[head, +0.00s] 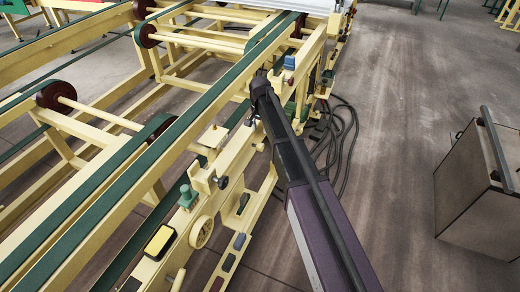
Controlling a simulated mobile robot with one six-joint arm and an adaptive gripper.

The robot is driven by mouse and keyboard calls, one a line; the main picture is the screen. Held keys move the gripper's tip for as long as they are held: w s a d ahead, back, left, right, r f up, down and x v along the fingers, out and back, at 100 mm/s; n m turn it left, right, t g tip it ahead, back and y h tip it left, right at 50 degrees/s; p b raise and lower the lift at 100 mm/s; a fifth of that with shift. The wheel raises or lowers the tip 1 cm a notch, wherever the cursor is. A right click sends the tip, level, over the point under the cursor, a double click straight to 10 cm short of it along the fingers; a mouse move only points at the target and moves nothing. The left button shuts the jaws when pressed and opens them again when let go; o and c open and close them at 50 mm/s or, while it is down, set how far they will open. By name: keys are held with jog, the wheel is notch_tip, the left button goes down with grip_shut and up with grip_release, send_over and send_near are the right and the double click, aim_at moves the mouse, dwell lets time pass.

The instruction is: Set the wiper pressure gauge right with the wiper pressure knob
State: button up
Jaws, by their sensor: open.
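My arm, dark and purple, reaches up the picture over the side rail of a cream machine frame (128,213). My gripper (262,76) is at its far end, small and dark, beside the rail near a blue block and a red block; it is open. I see nothing held in it. I cannot make out which part is the wiper pressure gauge or the wiper pressure knob. A round cream disc or wheel (201,232) and a small dark knob (222,182) sit on the near rail, well short of my gripper. My arm hides part of the rail.
Green belts (100,190) run along the frame over dark red rollers (147,35). A green fitting (187,196) and a yellow-topped block (159,241) stand on the near rail. Black cables (345,140) lie on the floor.

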aim_at(260, 145)
jog(key=shift+a+f+b, duration=0.1)
jog(key=shift+f+b, duration=4.6)
jog(key=shift+f, duration=0.25)
grip_shut()
